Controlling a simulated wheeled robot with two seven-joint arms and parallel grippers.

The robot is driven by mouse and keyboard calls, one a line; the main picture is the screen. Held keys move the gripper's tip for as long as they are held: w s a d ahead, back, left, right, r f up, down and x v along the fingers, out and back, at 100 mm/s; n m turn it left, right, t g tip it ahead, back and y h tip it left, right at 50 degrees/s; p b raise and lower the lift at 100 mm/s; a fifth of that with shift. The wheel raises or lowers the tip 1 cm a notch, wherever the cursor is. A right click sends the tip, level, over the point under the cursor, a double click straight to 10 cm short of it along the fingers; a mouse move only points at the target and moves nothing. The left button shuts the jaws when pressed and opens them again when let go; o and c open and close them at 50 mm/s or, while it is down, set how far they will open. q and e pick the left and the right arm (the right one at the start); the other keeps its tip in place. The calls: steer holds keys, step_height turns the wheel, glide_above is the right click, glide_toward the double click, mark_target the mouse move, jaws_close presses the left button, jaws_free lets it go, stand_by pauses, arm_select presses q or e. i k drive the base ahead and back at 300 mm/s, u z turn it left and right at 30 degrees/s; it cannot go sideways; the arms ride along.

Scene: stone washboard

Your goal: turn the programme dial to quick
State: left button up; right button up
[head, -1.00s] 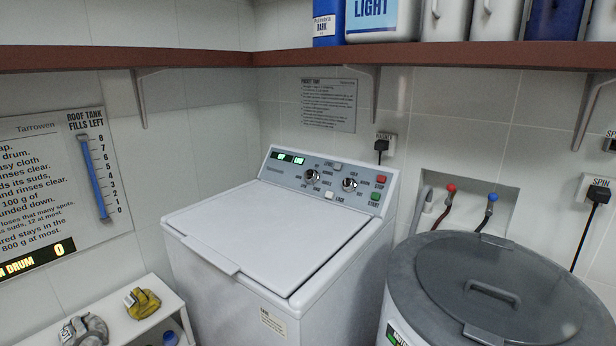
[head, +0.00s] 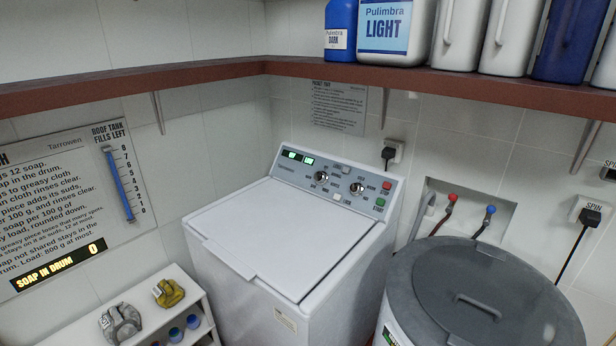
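The white washing machine (head: 270,236) stands in the corner with its lid shut. Its grey control panel (head: 338,180) slopes along the back edge. Two round dials sit on the panel, a left dial (head: 321,177) and a right dial (head: 357,188), with small labels around each. The labels are too small to read, so I cannot tell which is the programme dial or where it points. A red stop button (head: 387,186) and a green start button (head: 380,202) are at the panel's right end. Neither of my grippers is in view.
A round grey-lidded spinner (head: 482,295) stands right of the machine. A reddish shelf (head: 430,85) with bottles and jugs runs above. A low white rack (head: 205,325) with cloths and blue-topped items is at lower left. Taps (head: 450,200) are in a wall recess.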

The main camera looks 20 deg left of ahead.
mark_target(321, 177)
steer(key=u, duration=1.45)
steer(key=i, duration=1.4)
steer(key=z, duration=2.75)
